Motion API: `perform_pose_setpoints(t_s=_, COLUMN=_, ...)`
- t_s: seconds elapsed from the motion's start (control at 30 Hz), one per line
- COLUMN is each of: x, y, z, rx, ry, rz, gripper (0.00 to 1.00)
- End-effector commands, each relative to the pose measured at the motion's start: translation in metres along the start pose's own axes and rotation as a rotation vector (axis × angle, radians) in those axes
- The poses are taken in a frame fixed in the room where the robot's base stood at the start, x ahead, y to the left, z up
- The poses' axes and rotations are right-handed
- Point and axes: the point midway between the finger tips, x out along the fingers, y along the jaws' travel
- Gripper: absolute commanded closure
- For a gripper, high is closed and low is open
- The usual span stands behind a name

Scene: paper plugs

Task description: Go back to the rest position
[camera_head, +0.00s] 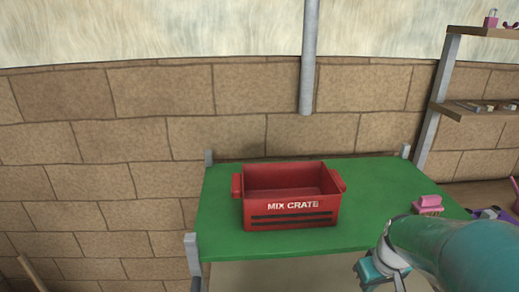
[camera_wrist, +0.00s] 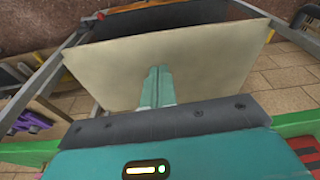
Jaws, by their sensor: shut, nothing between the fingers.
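My gripper (camera_wrist: 157,72) shows in the wrist view with its two teal fingers together, shut and empty. It points toward a pale flat panel (camera_wrist: 215,60) and touches nothing that I can see. In the head view my teal arm fills the lower right corner, in front of the green table's right side; the fingertips cannot be made out there.
A red crate marked MIX CRATE (camera_head: 290,218) stands on the green table (camera_head: 385,190). A pink object (camera_head: 428,204) lies at the table's right. A shelf rack (camera_head: 437,100) with small items stands at right.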

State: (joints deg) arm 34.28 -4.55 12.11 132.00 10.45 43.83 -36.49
Motion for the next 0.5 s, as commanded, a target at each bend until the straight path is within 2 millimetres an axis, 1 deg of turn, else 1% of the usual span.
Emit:
perform_pose_setpoints(t_s=0.03, x=-0.016, y=-0.016, z=-0.001, rx=-0.006, ry=0.021, rz=0.025, gripper=1.0)
perform_pose_setpoints(t_s=0.2, x=-0.06, y=-0.059, z=0.006, rx=0.018, ry=0.089, rz=0.079, gripper=1.0)
perform_pose_setpoints(t_s=0.4, x=-0.103, y=-0.103, z=0.027, rx=0.058, ry=0.195, rz=0.096, gripper=1.0)
perform_pose_setpoints(t_s=0.5, x=-0.119, y=-0.12, z=0.04, rx=0.08, ry=0.246, rz=0.085, gripper=1.0)
